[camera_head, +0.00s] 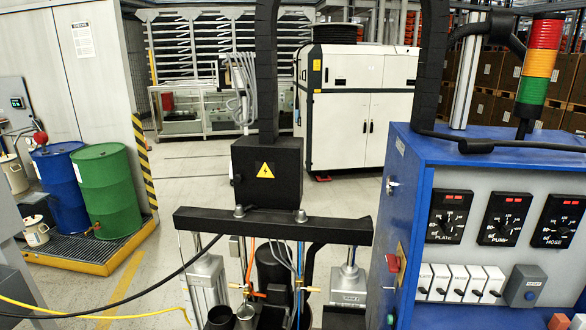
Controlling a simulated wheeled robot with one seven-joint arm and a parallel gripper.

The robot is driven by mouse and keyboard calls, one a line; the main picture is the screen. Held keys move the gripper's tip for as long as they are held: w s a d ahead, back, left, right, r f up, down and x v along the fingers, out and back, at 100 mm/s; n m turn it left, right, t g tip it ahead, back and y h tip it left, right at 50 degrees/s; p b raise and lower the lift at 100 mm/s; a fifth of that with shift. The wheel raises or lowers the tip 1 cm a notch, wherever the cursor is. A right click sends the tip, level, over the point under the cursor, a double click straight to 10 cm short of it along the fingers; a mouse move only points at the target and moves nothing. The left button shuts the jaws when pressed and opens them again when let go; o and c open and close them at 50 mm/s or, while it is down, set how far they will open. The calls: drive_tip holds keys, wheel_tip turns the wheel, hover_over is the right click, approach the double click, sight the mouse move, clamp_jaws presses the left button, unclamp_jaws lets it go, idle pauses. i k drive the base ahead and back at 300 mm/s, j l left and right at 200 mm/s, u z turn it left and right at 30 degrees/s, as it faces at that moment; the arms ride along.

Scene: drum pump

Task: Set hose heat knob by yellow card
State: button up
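The hose heat knob (558,221) is a black dial labelled HOSE, on the light front panel of the blue cabinet at the far right. Its pointer setting is too small to read. To its left are two similar dials, the PLATE knob (449,216) and the PUMP knob (503,218). Each dial has a small red display above it. My gripper is not in view.
The blue cabinet (404,190) carries a row of white switches (458,281), a grey box with a button (524,285) and a red-yellow-green signal tower (540,62). The drum pump frame (270,224) stands to its left. Blue and green drums (106,190) stand on a yellow-edged pallet.

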sight(563, 233)
drive_tip(key=z, duration=1.65)
